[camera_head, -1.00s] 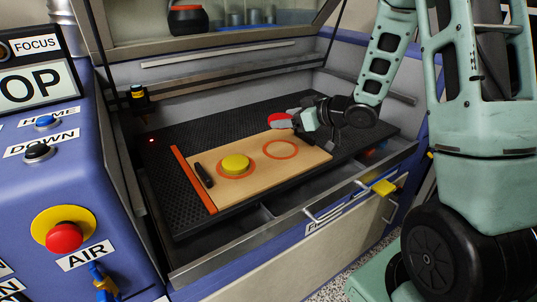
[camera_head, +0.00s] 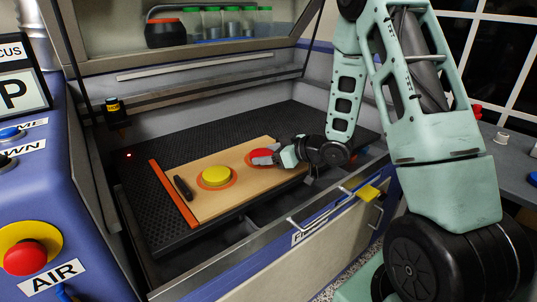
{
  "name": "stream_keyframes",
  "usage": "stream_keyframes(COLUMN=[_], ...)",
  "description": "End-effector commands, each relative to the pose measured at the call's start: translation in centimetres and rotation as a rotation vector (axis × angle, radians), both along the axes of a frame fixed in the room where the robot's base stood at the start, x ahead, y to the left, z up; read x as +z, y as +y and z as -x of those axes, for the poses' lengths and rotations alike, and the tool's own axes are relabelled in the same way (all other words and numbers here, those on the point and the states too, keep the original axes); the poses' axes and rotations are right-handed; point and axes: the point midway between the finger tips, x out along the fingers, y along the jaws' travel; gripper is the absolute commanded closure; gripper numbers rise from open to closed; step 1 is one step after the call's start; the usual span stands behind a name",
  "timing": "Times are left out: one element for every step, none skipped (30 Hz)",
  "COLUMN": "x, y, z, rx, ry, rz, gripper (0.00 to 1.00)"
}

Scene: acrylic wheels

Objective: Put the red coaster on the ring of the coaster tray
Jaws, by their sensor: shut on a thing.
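I cannot tell whether the coaster touches the board.
The tray lies on a black perforated bed (camera_head: 150,232) inside an open machine, beside an orange-red strip (camera_head: 174,194). A front rail with a yellow latch (camera_head: 368,193) borders the bed. A control panel (camera_head: 50,230) stands at left. The bed behind the tray is clear.

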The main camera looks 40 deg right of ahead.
Motion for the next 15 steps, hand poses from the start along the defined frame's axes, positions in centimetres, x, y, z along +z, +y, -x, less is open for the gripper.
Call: stream_keyframes(x=[-0.20, -0.12, -0.11, -0.11, -0.11, -0.10, -0.11, -0.10, -0.10, -0.10, -0.06, 0.04, 0.22, 0.44, 0.43], y=[-0.02, -0.01, -0.01, -0.01, -0.01, -0.01, -0.01, -0.01, -0.01, -0.01, -0.01, -0.01, -0.01, -0.01, -0.23], z=[0.00, 0.00, 0.00, 0.00, 0.00, -0.01, 0.00, -0.01, -0.01, -0.01, 0.00, 0.00, -0.01, -0.01, 0.33], rx=[0.000, 0.000, 0.000, 0.000, 0.000, 0.000, 0.000, 0.000, 0.000, 0.000, 0.000, 0.000, 0.000, 0.000, -0.002], ry=[0.000, 0.000, 0.000, 0.000, 0.000, 0.000, 0.000, 0.000, 0.000, 0.000, 0.000, 0.000, 0.000, 0.000, 0.000], rz=[0.000, 0.000, 0.000, 0.000, 0.000, 0.000, 0.000, 0.000, 0.000, 0.000, 0.000, 0.000, 0.000, 0.000, 0.000], gripper=[0.32, 0.24, 0.13, 0.13, 0.13, 0.13, 0.13, 0.13, 0.13, 0.13, 0.13, 0.13, 0.13, 0.13, 0.13])
